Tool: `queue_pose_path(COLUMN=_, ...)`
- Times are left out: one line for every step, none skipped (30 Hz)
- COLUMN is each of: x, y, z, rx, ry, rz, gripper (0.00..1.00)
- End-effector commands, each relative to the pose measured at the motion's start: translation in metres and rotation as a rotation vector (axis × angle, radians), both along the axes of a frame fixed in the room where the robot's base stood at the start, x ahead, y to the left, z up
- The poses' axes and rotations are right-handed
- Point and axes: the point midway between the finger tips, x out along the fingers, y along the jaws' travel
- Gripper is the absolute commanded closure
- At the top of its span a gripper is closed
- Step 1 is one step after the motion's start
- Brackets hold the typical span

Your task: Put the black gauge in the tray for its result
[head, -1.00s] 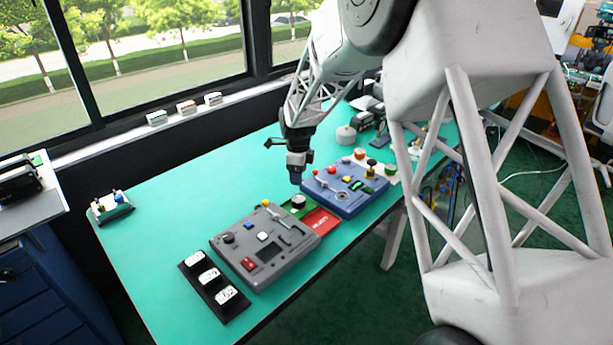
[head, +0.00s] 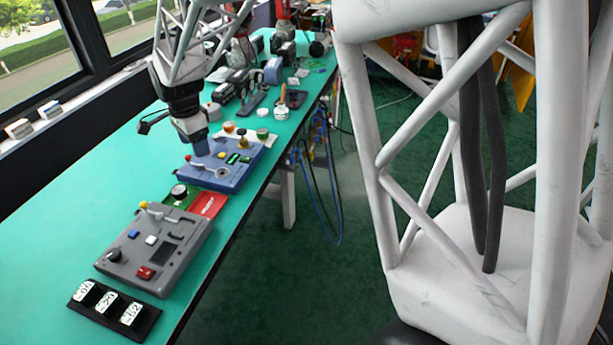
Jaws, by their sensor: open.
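The black gauge (head: 180,191), a small round dark thing with a pale top, stands on the green part (head: 168,201) of a green and red tray. The red part (head: 208,204) is bare except for white lettering. My gripper (head: 203,151) points down, open, over the far left side of the blue box. It is apart from the gauge, up and to the right of it in the picture. Its fingers are small and dark, and no thing shows between them.
The blue box (head: 233,168) with a red lever stands beyond the tray; a grey box (head: 140,254) with a lever stands nearer. A black rack (head: 148,325) holds three white-faced blocks. Several devices crowd the far table. The green table (head: 60,225) is clear at left.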

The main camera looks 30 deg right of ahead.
Motion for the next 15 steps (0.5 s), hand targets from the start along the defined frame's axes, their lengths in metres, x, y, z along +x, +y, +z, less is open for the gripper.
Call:
queue_pose_path(x=-0.014, y=-0.007, z=0.015, rx=-0.001, ry=-0.015, rz=0.042, gripper=0.37)
queue_pose_path(x=-0.022, y=-0.011, z=0.02, rx=-0.002, ry=-0.02, rz=0.07, gripper=0.37)
queue_pose_path(x=-0.032, y=-0.017, z=0.028, rx=-0.006, ry=-0.027, rz=0.108, gripper=0.37)
queue_pose_path(x=-0.039, y=-0.021, z=0.033, rx=-0.007, ry=-0.031, rz=0.135, gripper=0.37)
queue_pose_path(x=-0.047, y=-0.025, z=0.038, rx=-0.01, ry=-0.035, rz=0.162, gripper=0.37)
queue_pose_path(x=-0.058, y=-0.03, z=0.043, rx=-0.013, ry=-0.041, rz=0.199, gripper=0.37)
queue_pose_path(x=-0.066, y=-0.033, z=0.048, rx=-0.016, ry=-0.045, rz=0.228, gripper=0.37)
queue_pose_path(x=-0.074, y=-0.037, z=0.052, rx=-0.019, ry=-0.048, rz=0.256, gripper=0.37)
queue_pose_path(x=-0.085, y=-0.042, z=0.056, rx=-0.023, ry=-0.052, rz=0.294, gripper=0.37)
queue_pose_path(x=-0.093, y=-0.045, z=0.059, rx=-0.026, ry=-0.055, rz=0.322, gripper=0.37)
queue_pose_path(x=-0.101, y=-0.049, z=0.063, rx=-0.03, ry=-0.06, rz=0.348, gripper=0.37)
queue_pose_path(x=-0.112, y=-0.054, z=0.067, rx=-0.034, ry=-0.064, rz=0.385, gripper=0.37)
queue_pose_path(x=-0.121, y=-0.057, z=0.07, rx=-0.038, ry=-0.068, rz=0.413, gripper=0.37)
queue_pose_path(x=-0.129, y=-0.06, z=0.072, rx=-0.041, ry=-0.071, rz=0.441, gripper=0.37)
queue_pose_path(x=-0.14, y=-0.064, z=0.077, rx=-0.046, ry=-0.077, rz=0.478, gripper=0.37)
